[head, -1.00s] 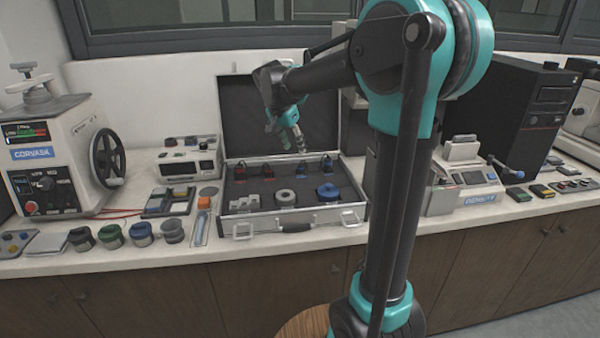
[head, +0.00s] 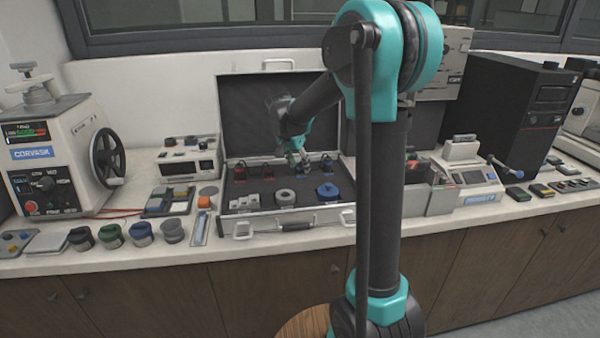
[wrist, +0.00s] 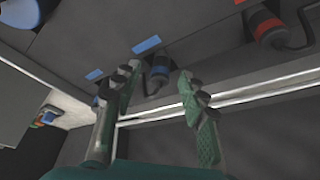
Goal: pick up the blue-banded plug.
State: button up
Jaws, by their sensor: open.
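A dark plug with a blue band (wrist: 160,68) and a dark cable stands in the case's foam, beside a blue label. In the wrist view it shows beyond and between the two green fingers of my gripper (wrist: 158,76), which are open and apart from it. A second bit of blue, partly hidden behind the left finger, may be another plug. A red-banded plug (wrist: 266,26) stands farther right. In the head view my gripper (head: 297,160) is low over the back row of plugs and hides part of it.
The open case (head: 262,225) has a raised lid (head: 262,105) close behind my gripper. A blue round part (head: 327,191), a grey ring (head: 285,197) and white blocks (head: 243,202) sit in its front. My arm passes in front of the case's right side.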

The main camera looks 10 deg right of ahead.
grip_shut()
jog(key=shift+r, duration=0.15)
